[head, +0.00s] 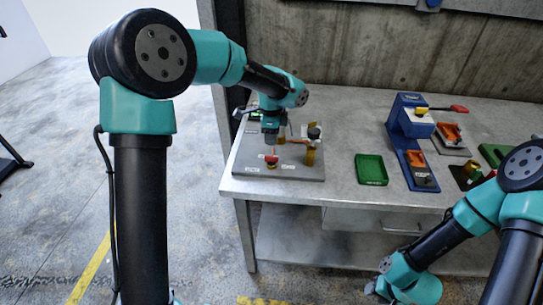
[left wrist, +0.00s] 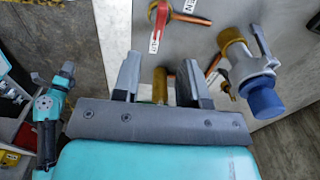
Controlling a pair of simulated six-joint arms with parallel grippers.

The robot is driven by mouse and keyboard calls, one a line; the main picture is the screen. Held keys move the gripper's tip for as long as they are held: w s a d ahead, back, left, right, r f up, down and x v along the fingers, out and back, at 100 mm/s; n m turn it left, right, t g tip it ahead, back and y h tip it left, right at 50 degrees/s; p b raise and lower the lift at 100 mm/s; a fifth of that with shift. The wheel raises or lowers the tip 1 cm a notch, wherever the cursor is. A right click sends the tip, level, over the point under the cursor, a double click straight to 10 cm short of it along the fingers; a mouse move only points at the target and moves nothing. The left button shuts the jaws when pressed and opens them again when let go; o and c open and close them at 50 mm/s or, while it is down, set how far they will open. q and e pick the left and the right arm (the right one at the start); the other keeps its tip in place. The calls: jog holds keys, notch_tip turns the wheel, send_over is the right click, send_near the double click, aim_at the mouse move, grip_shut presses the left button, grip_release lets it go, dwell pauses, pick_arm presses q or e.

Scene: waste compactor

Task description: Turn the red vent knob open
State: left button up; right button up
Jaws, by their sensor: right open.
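The red vent knob (head: 271,160) sits near the front of the grey panel (head: 305,174) in the head view. In the left wrist view the red knob (left wrist: 158,12) shows at the top edge, beside a copper pipe (left wrist: 188,17) and with a white tag. My left gripper (head: 271,137) points down above the panel, just behind the knob. In the left wrist view its fingers (left wrist: 159,75) are apart, with a brass post (left wrist: 160,88) visible between them; I cannot tell its depth. My right gripper (head: 382,278) is low at the lower right, away from the panel.
A valve with a blue end (left wrist: 264,100) stands right of the left fingers. A green tray (head: 371,169) and a blue press-like device (head: 410,118) with orange parts stand to the right. Bare bench lies between panel and tray.

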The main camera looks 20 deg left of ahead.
aim_at(272, 156)
pick_arm(q)
notch_tip(272, 156, down, 9)
jog(key=shift+f, duration=0.2)
jog(key=shift+c, duration=0.4)
grip_shut()
